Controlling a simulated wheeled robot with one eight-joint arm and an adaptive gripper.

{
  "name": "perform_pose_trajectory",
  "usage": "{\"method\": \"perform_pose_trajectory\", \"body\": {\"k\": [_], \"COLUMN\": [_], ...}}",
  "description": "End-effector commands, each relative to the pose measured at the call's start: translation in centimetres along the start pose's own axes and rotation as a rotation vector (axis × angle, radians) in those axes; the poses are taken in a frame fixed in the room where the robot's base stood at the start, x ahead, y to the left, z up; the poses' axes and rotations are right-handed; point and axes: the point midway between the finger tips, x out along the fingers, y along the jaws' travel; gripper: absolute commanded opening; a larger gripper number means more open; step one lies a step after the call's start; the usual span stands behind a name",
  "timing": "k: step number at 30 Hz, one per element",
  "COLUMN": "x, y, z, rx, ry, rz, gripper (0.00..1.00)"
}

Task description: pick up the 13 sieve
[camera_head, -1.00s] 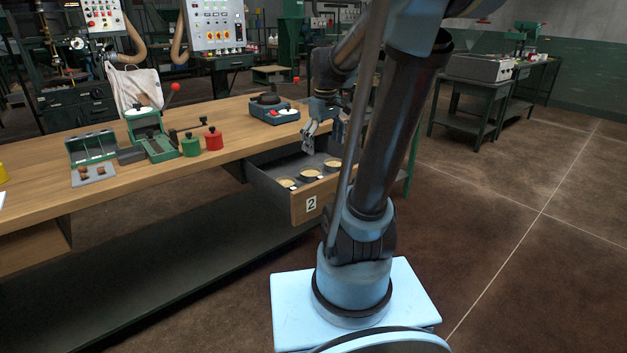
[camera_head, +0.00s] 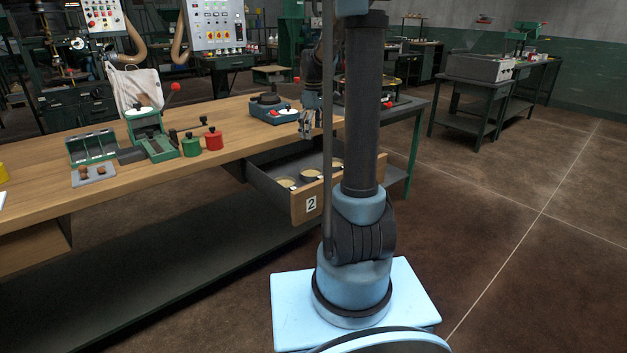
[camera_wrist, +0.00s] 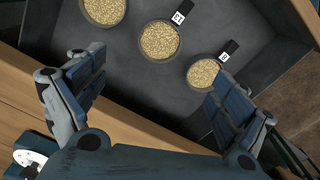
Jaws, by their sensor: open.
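Three sieves with pale grainy faces lie in the open drawer (camera_head: 305,206) marked 2. In the wrist view, one sieve (camera_wrist: 103,10) is cut by the top edge, one (camera_wrist: 160,41) is at the top middle, and one (camera_wrist: 203,74) is right of centre. In the head view my gripper (camera_head: 306,124) hangs near the bench edge, above drawer height.
The wooden bench (camera_head: 60,205) carries a blue-grey device (camera_head: 268,108) beside the drawer, a red container (camera_head: 213,139), a green container (camera_head: 191,146) and a green press (camera_head: 158,146). The floor at right is clear.

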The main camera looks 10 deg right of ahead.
Motion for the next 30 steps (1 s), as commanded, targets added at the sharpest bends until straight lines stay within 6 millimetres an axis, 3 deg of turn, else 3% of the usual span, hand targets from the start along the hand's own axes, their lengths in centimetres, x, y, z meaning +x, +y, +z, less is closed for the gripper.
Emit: {"method": "perform_pose_trajectory", "body": {"k": [18, 30], "x": [9.7, 12.5], "y": [0.0, -0.1], "z": [0.1, 0.3], "rx": [0.002, 0.003], "ry": [0.000, 0.000], "rz": [0.000, 0.000], "gripper": [0.93, 0.93]}}
